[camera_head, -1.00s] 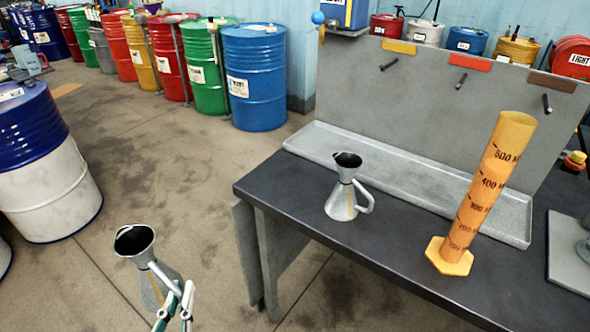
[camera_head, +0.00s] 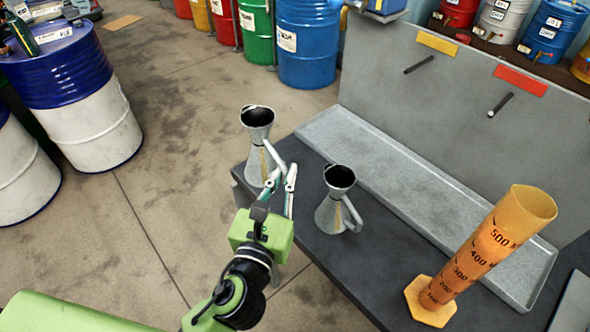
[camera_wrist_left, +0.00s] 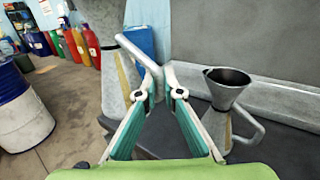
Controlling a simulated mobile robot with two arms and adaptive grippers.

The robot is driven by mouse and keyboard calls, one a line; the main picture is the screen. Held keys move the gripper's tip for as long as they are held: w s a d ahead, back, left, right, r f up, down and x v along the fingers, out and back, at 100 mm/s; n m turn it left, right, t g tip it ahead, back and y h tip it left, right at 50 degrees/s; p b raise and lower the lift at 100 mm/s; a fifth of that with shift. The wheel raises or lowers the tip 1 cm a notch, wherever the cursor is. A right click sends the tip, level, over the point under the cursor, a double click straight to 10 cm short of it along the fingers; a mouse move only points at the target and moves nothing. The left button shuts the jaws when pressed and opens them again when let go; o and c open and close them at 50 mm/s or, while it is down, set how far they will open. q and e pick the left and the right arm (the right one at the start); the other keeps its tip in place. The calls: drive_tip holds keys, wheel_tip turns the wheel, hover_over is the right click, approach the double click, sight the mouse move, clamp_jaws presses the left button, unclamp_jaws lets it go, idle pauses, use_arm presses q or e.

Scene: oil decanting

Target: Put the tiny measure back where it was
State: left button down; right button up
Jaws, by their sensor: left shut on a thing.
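A grey metal measure with a funnel top (camera_head: 257,165) is held upright by its handle in my left gripper (camera_head: 284,182). It appears raised at the table's left corner; its height above the top is hard to judge. It fills the left of the left wrist view (camera_wrist_left: 118,78), where the gripper's fingertips (camera_wrist_left: 160,80) close on the handle. A similar measure (camera_head: 330,212) stands upright on the dark table (camera_head: 340,272), to the right of the held one; it also shows in the left wrist view (camera_wrist_left: 216,124). I cannot tell from size which is the tiny one. My right gripper is out of view.
An orange graduated cylinder (camera_head: 478,250) stands tilted in view at the table's right. A grey tray (camera_head: 400,180) runs along the back panel (camera_head: 400,105), which has pegs under yellow (camera_head: 437,43) and red labels (camera_head: 521,81). Drums (camera_head: 92,130) stand on the floor at left.

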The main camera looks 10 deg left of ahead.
use_arm(q)
drive_tip(key=w+f, duration=0.2)
drive_tip(key=w, duration=0.1)
drive_tip(key=w+d+f+b, duration=0.1)
drive_tip(key=w+f, duration=0.5)
drive_tip(key=w, duration=0.1)
drive_tip(key=shift+w+d, duration=0.1)
drive_tip(key=shift+d, duration=0.3)
drive_tip(key=shift+w+f+b, duration=0.25)
drive_tip(key=shift+b, duration=0.05)
wheel_tip(320, 180, down, 3)
drive_tip(key=shift+w+d+f+b, duration=0.1)
drive_tip(key=shift+b, duration=0.5)
drive_tip(key=c, duration=2.6)
unclamp_jaws()
drive_tip(key=shift+f, duration=0.2)
drive_tip(key=o, duration=0.4)
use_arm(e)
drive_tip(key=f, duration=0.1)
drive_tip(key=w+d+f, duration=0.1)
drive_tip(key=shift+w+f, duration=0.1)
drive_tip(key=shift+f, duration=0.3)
